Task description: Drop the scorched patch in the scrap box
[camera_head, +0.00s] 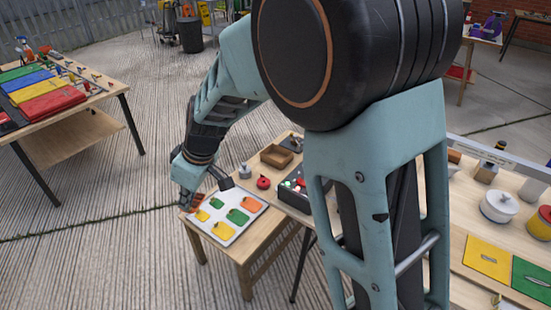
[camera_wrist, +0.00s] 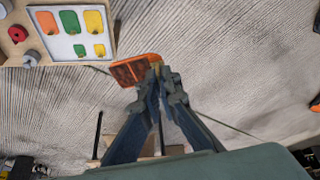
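My gripper (camera_wrist: 158,74) is shut on an orange patch with dark scorch marks (camera_wrist: 134,70), held by its edge. In the head view, the scorched patch (camera_head: 197,200) shows in part at my gripper (camera_head: 188,203), by the left corner of a white tray (camera_head: 248,229). The wrist view shows it clear of the tray (camera_wrist: 84,60). The tray carries an orange patch (camera_head: 251,204), green patches (camera_head: 238,217) and yellow patches (camera_head: 223,231). A brown open box (camera_head: 277,156) stands behind the tray; I cannot tell whether it is the scrap box.
A red round thing (camera_head: 263,183) and a grey weight-like thing (camera_head: 245,171) stand near the tray. A black case (camera_head: 292,198) is to the right. A table with coloured sheets (camera_head: 52,103) is at left. Ribbed floor lies open between the tables.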

